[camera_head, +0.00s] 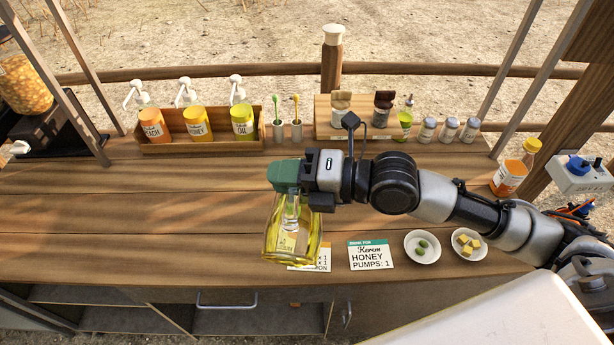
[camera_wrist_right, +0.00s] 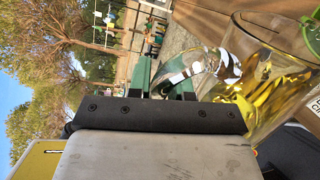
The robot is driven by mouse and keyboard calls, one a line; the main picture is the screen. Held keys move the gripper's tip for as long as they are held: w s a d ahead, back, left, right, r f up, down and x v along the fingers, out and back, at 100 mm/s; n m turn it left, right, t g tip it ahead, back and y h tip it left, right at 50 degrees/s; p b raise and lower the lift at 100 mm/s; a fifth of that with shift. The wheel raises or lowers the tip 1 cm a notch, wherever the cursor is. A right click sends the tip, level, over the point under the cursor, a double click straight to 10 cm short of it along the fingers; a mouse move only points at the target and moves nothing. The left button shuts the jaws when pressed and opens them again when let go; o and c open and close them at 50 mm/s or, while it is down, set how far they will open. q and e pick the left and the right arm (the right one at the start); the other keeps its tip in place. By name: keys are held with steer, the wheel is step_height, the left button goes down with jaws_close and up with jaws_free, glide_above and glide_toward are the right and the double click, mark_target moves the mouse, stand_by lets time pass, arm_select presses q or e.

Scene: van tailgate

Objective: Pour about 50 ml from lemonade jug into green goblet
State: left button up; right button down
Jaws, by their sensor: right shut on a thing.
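The lemonade jug (camera_head: 276,243) is clear glass with yellow liquid, above the front of the wooden counter, left of the honey card. My right gripper (camera_head: 284,176) is shut on it near its top. In the right wrist view the jug (camera_wrist_right: 268,85) fills the right side, with green fingers (camera_wrist_right: 170,78) at its handle. I cannot tell its exact tilt; no stream of liquid shows. A curved green piece (camera_wrist_right: 312,36) at the right edge of the wrist view may be the green goblet; it is cut off. I cannot make out a goblet in the head view. My left gripper is not in view.
A wooden box (camera_head: 199,145) with several pump bottles stands at the back left. A raised board (camera_head: 335,132) with jars is at the back middle. An order card (camera_head: 371,255) and two small bowls (camera_head: 421,262) lie at front right. The left counter is clear.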

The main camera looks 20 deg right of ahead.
steer(key=shift+w+r, duration=0.2)
stand_by(0.6)
